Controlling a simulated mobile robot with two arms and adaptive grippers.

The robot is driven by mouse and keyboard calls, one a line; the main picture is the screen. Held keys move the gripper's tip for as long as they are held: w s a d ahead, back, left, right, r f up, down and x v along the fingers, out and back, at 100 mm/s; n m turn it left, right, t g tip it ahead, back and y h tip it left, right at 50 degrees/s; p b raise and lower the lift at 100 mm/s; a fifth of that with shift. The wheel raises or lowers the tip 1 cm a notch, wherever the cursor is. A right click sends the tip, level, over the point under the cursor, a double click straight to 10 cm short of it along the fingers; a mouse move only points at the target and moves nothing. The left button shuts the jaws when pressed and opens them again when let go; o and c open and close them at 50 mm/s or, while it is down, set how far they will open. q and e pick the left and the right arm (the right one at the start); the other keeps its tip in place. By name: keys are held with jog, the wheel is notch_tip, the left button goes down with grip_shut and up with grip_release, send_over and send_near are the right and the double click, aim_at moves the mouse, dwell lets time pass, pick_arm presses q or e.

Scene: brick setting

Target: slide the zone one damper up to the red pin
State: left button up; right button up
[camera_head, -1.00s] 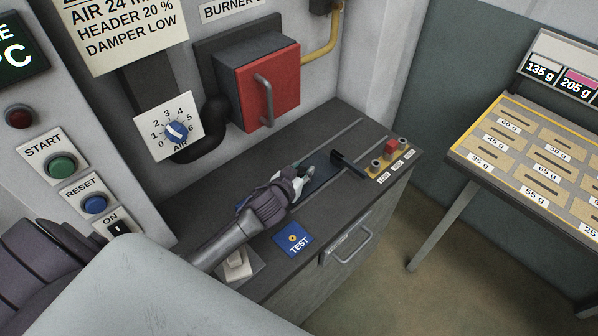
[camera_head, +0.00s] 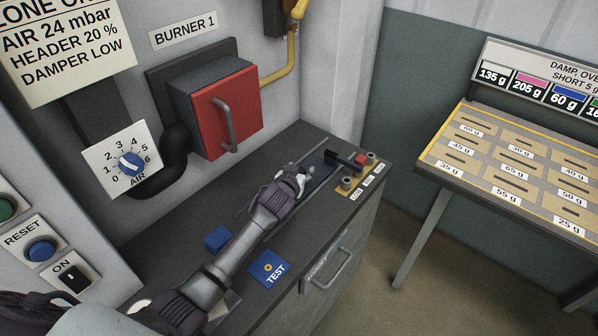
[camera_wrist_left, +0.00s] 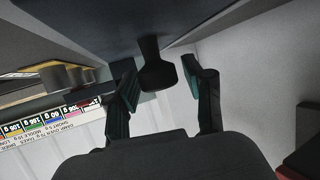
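The zone one damper (camera_head: 343,163) is a black bar handle across a slot in the dark bench top. Its right end lies close beside the red pin (camera_head: 361,158); whether they touch I cannot tell. My left gripper (camera_head: 303,173) is low over the slot, on the near-left side of the handle. In the left wrist view, its two fingers (camera_wrist_left: 158,80) stand apart, with a dark knob-shaped part (camera_wrist_left: 155,72), apparently the damper handle, in and beyond the gap. The fingers do not look closed on it. My right gripper is not in view.
Grey sockets (camera_head: 347,183) sit on a yellow labelled strip beside the slot. A red burner door (camera_head: 227,115) and an air dial (camera_head: 130,163) are behind. A blue block (camera_head: 217,239) and TEST plate (camera_head: 269,268) lie beside my arm. A weight table (camera_head: 440,172) stands right.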

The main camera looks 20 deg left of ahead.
pick_arm(q)
jog(key=shift+o, duration=0.2)
jog(key=shift+s, duration=0.1)
jog(key=shift+s+r, duration=0.1)
jog(key=shift+s, duration=0.05)
jog(key=v, duration=1.1)
jog(key=shift+s, duration=0.3)
